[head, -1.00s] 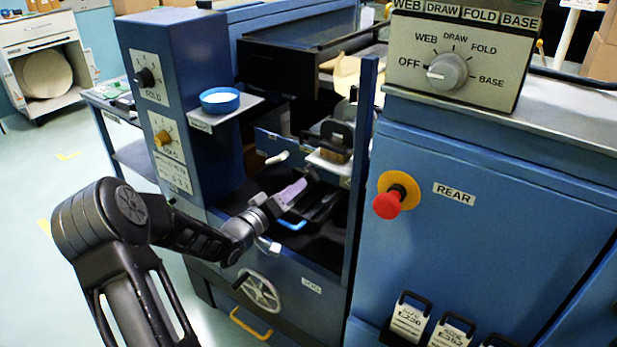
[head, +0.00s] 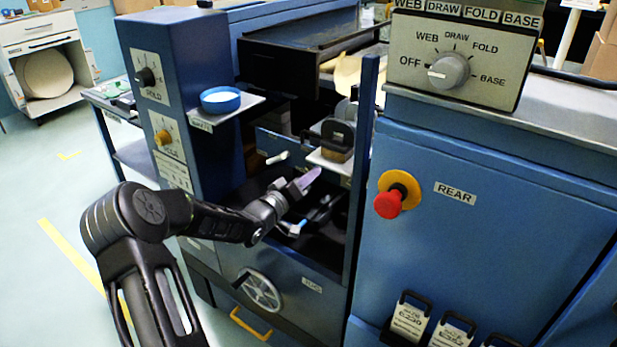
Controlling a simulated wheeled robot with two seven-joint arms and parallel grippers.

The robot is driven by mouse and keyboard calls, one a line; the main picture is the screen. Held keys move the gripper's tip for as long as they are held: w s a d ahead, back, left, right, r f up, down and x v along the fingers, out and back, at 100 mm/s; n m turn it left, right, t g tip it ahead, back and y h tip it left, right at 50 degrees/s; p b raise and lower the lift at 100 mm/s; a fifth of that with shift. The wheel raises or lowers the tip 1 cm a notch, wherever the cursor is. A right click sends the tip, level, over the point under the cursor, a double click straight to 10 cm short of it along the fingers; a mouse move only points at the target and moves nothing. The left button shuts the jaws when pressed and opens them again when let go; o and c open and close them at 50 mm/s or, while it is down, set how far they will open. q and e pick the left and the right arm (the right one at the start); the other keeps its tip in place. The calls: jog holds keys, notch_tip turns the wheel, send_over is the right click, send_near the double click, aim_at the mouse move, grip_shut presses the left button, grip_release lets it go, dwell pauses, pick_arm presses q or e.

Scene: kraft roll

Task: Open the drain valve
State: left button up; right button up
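My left gripper (head: 308,180) reaches into the dark open bay of the blue machine. One finger shows pale purple; the gap between the fingers is not clear, and I see nothing held. A small blue lever-like part (head: 301,228) lies below and close to the gripper, partly hidden by it. A pale-tipped lever (head: 278,157) sticks out above and left of the gripper, apart from it. No label marks either one as the drain valve, so I cannot tell which part it is. My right gripper is not in view.
A spoked handwheel (head: 261,291) is on the lower front panel, above a yellow handle (head: 250,324). A small shelf holds a blue cup (head: 220,99). A blue post (head: 361,170) bounds the bay on the right. A red stop button (head: 388,204) is on the right cabinet.

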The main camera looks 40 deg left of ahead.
pick_arm(q)
grip_shut()
dwell(0.4)
jog(key=shift+m+b, duration=2.7)
jog(key=shift+m, duration=0.1)
jog(key=shift+o, duration=1.6)
grip_release()
jog(key=shift+s, duration=0.1)
